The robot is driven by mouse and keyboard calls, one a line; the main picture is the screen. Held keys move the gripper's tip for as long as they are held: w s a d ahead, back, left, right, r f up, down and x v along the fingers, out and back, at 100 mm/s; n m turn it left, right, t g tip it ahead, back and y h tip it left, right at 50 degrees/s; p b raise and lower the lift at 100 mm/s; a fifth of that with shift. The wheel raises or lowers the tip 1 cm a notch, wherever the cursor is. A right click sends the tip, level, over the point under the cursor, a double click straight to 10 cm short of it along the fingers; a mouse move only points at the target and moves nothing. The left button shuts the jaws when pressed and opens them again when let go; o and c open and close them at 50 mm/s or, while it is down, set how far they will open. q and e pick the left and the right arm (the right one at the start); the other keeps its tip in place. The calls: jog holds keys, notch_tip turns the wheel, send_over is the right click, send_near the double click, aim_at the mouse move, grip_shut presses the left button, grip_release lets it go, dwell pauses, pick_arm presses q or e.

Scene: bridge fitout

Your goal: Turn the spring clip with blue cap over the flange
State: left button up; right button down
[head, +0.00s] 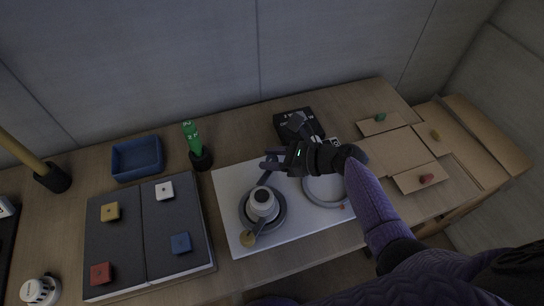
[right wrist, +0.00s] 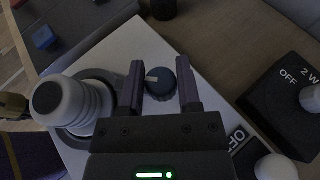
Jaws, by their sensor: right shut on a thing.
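My right gripper (head: 278,162) reaches over the white plate from the right. In the right wrist view its two fingers (right wrist: 160,88) close on the blue cap (right wrist: 160,82), which has a white mark on top. In the head view the fingers largely hide this cap. The grey round flange (head: 246,212) lies on the plate, with a white ribbed cylinder (head: 262,203) at its middle; the cylinder also shows in the right wrist view (right wrist: 70,102). A clip with a yellow cap (head: 247,239) is at the flange's near edge. My left gripper is not in view.
A grey ring (head: 308,196) lies on the plate under my right forearm. Black switch boxes (head: 286,121) stand behind the gripper. A green-handled tool (head: 193,138), a blue tray (head: 137,158) and a dark panel with coloured blocks (head: 140,236) are to the left.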

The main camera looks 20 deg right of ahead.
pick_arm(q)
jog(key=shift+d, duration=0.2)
pick_arm(e)
jog(key=c, duration=0.7)
grip_release()
jog(key=o, duration=0.4)
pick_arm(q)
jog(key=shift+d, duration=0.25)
pick_arm(e)
jog(key=shift+d, duration=0.1)
jog(key=p+v, duration=0.2)
jog(key=v, duration=0.7)
jog(key=shift+r, duration=0.1)
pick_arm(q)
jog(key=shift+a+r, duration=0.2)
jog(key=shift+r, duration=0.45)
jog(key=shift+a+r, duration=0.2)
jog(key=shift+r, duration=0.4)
pick_arm(e)
jog(key=shift+s+d+r, duration=0.1)
jog(key=shift+s+d, duration=0.15)
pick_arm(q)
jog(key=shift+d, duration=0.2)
